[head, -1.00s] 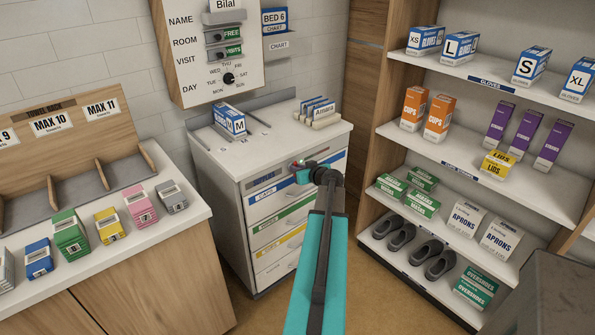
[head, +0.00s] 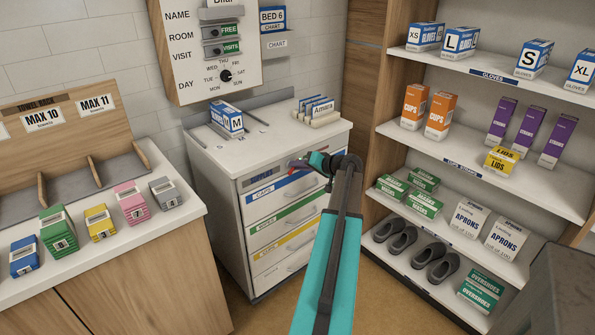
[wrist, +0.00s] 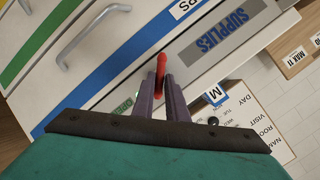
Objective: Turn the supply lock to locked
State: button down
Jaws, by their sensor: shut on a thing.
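The supply lock shows as a red lever (wrist: 161,66) in the wrist view, on the top front panel of the white drawer cabinet (head: 225,174), beside the SUPPLIES label (wrist: 218,34). My gripper (wrist: 163,85) is shut on the red lever, with its two grey fingers on either side of it. A small green label (wrist: 126,105) shows beside the fingers, partly hidden; I cannot read it fully. In the head view my gripper (head: 308,164) is at the cabinet's upper front edge, and the lever is mostly hidden there.
Drawers with blue, green and yellow strips lie below the panel. A gloves box (head: 227,118) and card holders (head: 318,111) stand on the cabinet top. A stocked shelf (head: 470,168) is at the right, and a counter (head: 150,220) with small coloured boxes at the left.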

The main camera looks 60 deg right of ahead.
jog(key=m+t+y, duration=0.1)
jog(key=m, duration=0.1)
jog(key=m+t+y+b, duration=0.1)
jog(key=m, duration=0.1)
jog(key=m+y, duration=0.1)
jog(key=m, duration=0.1)
jog(key=shift+w+d+f+t+b, duration=0.15)
jog(key=shift+d+f+t+b, duration=0.1)
jog(key=shift+f+t+b, duration=0.15)
dwell(0.5)
jog(key=c, duration=1.8)
grip_release()
jog(key=shift+o, duration=0.2)
jog(key=shift+s, duration=0.2)
